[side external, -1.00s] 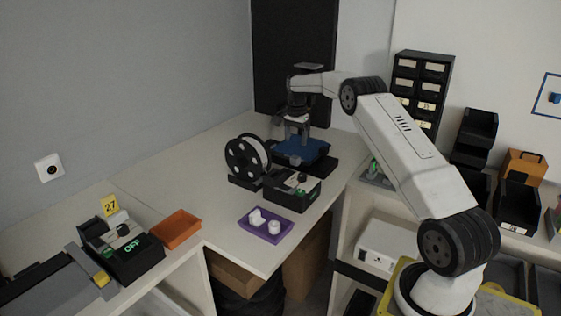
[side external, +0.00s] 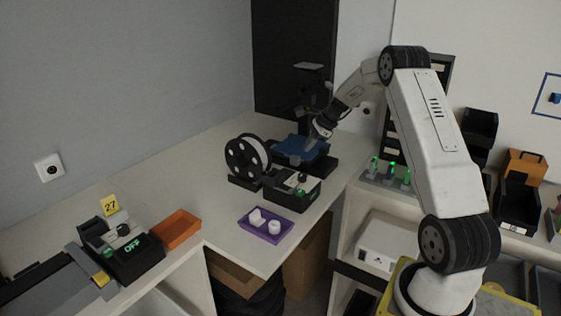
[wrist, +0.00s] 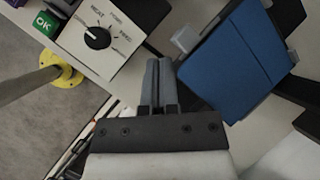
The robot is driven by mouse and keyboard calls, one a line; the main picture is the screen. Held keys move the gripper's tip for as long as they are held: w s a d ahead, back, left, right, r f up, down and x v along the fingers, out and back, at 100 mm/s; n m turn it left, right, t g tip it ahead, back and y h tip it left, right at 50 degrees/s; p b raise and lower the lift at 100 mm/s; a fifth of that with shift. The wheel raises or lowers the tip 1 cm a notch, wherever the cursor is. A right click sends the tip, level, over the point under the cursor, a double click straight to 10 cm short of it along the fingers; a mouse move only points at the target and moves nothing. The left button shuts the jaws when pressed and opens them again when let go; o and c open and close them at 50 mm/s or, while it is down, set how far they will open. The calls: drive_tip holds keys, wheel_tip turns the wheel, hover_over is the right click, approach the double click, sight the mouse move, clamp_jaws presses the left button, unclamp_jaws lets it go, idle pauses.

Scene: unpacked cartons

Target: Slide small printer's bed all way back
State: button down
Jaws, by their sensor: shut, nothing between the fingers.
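The small printer (side external: 313,105) stands in the back corner of the bench, with a dark upright frame. Its blue bed (side external: 290,147) lies over a black base, and a small pale tab sticks out at its front edge. In the wrist view the blue bed (wrist: 235,60) fills the upper right, with the grey tab (wrist: 185,39) at its corner. My gripper (side external: 308,149) is tilted at the right side of the bed in the side view. In the wrist view my gripper (wrist: 158,65) is shut and empty, left of the bed; contact cannot be told.
A control box (side external: 293,187) with a knob stands in front of the printer; its green OK button (wrist: 44,24) shows in the wrist view. A filament spool (side external: 247,158) stands left of it. A purple tray (side external: 265,225) with white parts lies nearer.

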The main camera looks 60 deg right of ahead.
sight(306, 161)
drive_tip(key=s+d+m+t+h, duration=0.1)
drive_tip(key=s+m+t+h, duration=0.2)
drive_tip(key=s+m, duration=0.6)
drive_tip(key=shift+s+f+m, duration=0.25)
drive_tip(key=shift+s+m, duration=0.05)
drive_tip(key=shift+m, duration=0.5)
drive_tip(key=shift+d, duration=0.1)
drive_tip(key=x, duration=1)
drive_tip(key=shift+w+r, duration=0.15)
drive_tip(key=shift+w, duration=1.05)
drive_tip(key=shift+w+d, duration=0.1)
drive_tip(key=shift+w, duration=0.85)
